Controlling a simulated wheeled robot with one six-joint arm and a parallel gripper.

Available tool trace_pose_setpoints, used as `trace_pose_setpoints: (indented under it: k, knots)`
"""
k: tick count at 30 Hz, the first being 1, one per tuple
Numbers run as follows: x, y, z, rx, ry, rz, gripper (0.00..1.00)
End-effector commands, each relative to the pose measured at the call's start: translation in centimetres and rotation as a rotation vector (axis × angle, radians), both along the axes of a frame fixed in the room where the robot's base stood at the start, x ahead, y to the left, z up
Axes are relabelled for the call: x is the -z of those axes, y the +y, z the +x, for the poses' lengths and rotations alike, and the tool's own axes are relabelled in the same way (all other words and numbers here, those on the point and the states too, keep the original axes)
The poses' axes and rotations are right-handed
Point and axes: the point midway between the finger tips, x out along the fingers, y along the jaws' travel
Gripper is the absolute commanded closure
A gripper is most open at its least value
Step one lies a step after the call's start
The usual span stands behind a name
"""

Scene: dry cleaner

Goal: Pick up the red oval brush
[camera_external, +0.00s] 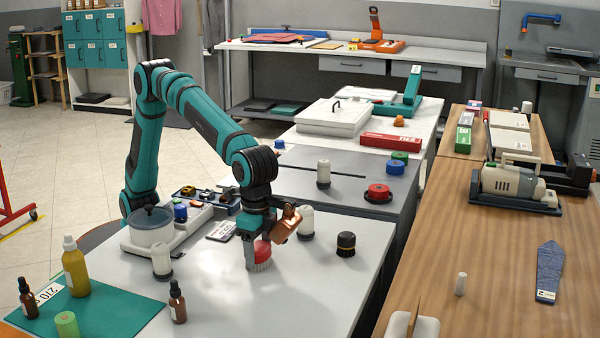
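The gripper's opening is hidden. A copper-coloured piece (285,222) shows at the gripper's right side; I cannot tell whether it is part of the gripper.
A white bottle (306,223) and a black round brush (346,244) stand close on the right. A white-capped bottle (162,260) and a grey pot (152,227) stand left. Bottles stand on a green mat (125,318) at the front left. The table's front right is clear.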

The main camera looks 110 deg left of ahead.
Motion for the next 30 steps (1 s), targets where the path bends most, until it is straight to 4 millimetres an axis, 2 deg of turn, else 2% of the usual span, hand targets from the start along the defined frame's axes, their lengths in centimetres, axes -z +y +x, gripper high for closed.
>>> trace_pose_setpoints:
  k: [1, 3, 11, 14, 24, 30]
  knots:
    - [0.0, 0.0, 0.0, 0.000, 0.000, 0.000, 0.49]
    - [0.0, 0.0, 0.0, 0.000, 0.000, 0.000, 0.63]
    - [-0.1, 0.0, 0.0, 0.000, 0.000, 0.000, 0.63]
    - [-0.8, 0.0, 0.0, 0.000, -0.001, 0.000, 0.63]
    - [-6.5, 0.0, 0.0, 0.000, -0.001, -0.001, 0.63]
    - [-9.1, 0.0, 0.1, 0.000, -0.001, 0.000, 0.63]
